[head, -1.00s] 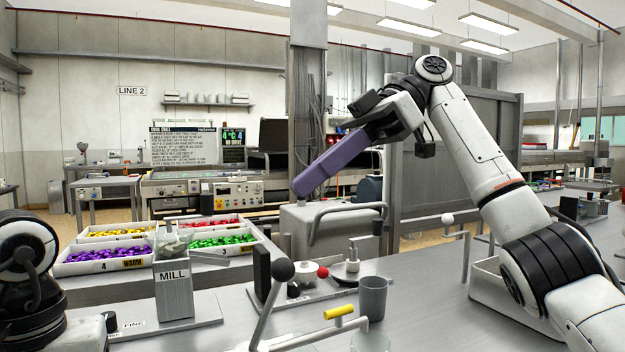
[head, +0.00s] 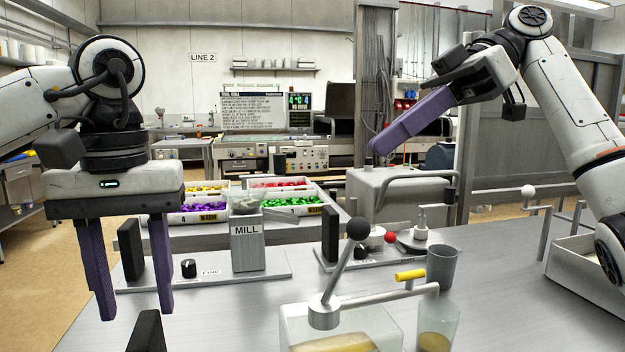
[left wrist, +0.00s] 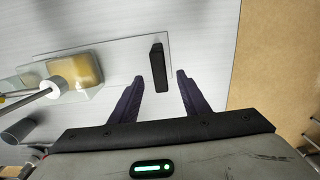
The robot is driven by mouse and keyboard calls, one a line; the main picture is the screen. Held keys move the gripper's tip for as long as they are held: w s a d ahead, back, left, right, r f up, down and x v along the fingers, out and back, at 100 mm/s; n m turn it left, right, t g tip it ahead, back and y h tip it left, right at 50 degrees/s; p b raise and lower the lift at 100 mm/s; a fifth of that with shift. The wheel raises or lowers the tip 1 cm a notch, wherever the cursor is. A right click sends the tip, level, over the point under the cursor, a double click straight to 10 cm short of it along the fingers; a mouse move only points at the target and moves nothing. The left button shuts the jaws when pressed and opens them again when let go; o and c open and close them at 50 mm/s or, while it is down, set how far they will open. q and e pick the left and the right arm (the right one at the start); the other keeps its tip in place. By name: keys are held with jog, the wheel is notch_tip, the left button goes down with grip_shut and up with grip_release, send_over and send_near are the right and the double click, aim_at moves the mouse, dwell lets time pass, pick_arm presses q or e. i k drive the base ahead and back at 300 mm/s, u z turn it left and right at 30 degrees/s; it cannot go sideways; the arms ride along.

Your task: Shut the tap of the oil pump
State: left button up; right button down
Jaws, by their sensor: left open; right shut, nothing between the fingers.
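The oil pump has a clear tank (head: 375,322) with yellow oil, a lever with a dark ball knob (head: 357,228), and a spout pipe (head: 385,298). The tap's yellow handle (head: 410,275) sits above the spout, lying roughly along it. A glass (head: 450,318) with some yellow oil stands under the spout's end. My left gripper (head: 131,305) is open, pointing down, well left of the tap. In the left wrist view its fingers (left wrist: 160,78) are apart and empty, with the tank (left wrist: 85,70) to their left. My right gripper (head: 378,146) is shut and empty, high behind the pump.
A black upright plate (head: 147,332) stands near my left fingers. The mill (head: 247,245) and a grey cup (head: 443,264) stand behind the pump. Bins of coloured pieces (head: 290,203) lie further back. A white tray (head: 580,268) is at right. Tabletop between left gripper and tank is mostly clear.

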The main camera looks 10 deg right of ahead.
aim_at(408, 276)
jog(key=k, duration=1.5)
